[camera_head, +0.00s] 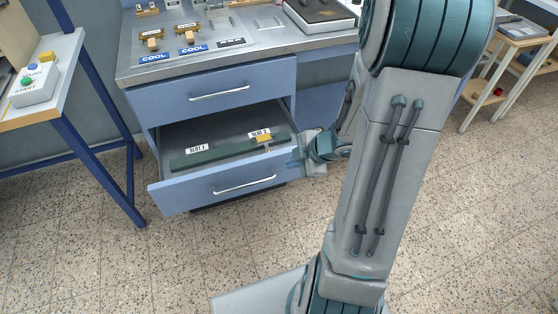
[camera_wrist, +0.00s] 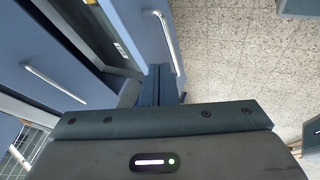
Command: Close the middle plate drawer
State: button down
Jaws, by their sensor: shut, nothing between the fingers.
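The open drawer (camera_head: 160,192) is pulled out of the blue cabinet, below a shut upper drawer (camera_head: 205,92). Its front has a metal handle (camera_head: 245,187), which also shows in the wrist view (camera_wrist: 166,38). Inside lies a green rail (camera_head: 222,151) labelled SLOT 1 and SLOT 2, with a small brass-coloured piece (camera_head: 264,139) at SLOT 2. My gripper (camera_head: 297,158) is shut and empty at the right end of the drawer front. In the wrist view its fingers (camera_wrist: 160,72) are close to the drawer front; I cannot tell whether they touch it.
A side table (camera_head: 50,105) with a START button box (camera_head: 34,84) stands at left. A wooden rack (camera_head: 505,70) stands at right. The speckled floor before the drawer is clear.

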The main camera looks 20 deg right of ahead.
jog(key=b, duration=0.5)
send_near(264, 164)
notch_tip(264, 164, down, 4)
jog(key=s+a, duration=0.2)
jog(key=w, duration=0.3)
jog(key=shift+w, duration=0.6)
jog(key=shift+p, duration=0.35)
